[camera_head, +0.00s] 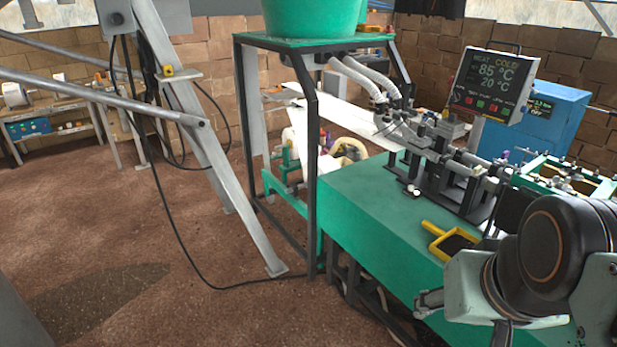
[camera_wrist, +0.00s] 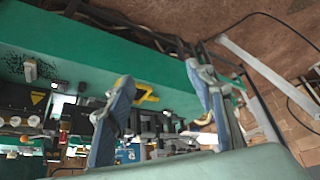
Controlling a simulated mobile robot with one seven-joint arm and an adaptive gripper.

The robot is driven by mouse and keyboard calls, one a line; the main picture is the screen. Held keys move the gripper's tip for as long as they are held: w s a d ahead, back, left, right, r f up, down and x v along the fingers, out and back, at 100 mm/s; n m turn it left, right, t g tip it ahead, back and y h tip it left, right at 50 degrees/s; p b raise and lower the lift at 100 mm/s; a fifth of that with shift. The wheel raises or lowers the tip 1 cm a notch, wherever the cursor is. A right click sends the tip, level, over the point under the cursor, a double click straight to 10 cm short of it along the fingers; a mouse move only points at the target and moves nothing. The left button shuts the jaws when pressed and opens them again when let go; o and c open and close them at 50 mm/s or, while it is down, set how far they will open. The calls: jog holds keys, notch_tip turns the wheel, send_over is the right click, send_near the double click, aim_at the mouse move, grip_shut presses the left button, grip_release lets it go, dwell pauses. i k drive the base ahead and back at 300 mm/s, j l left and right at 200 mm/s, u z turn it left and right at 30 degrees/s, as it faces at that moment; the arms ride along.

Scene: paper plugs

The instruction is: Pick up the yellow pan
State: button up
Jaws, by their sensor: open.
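The yellow pan (camera_head: 437,230) lies on the green table top (camera_head: 365,205) near its front edge, to the right in the head view. It has a yellow rim and handle and a dark inside. In the wrist view part of the yellow pan (camera_wrist: 148,97) shows between my two fingers, with some of it hidden behind the left finger. My gripper (camera_wrist: 160,74) is open and empty, its fingers spread apart. In the head view my arm's end covers the lower right, in front of the pan, and hides most of the gripper.
A machine with metal fittings (camera_head: 455,165) stands on the table behind the pan. A display (camera_head: 492,85) and a blue cabinet (camera_head: 550,115) stand farther back. A dark frame (camera_head: 313,170) rises at the table's left end. Brown floor at left is mostly open, crossed by a black cable.

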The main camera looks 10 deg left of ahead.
aim_at(449, 244)
jog(key=u, duration=2.5)
jog(key=z, duration=2.75)
jog(key=i+z, duration=0.1)
jog(key=z, duration=0.25)
jog(key=i+j+z, duration=0.3)
jog(key=i+j, duration=0.3)
jog(key=j, duration=0.1)
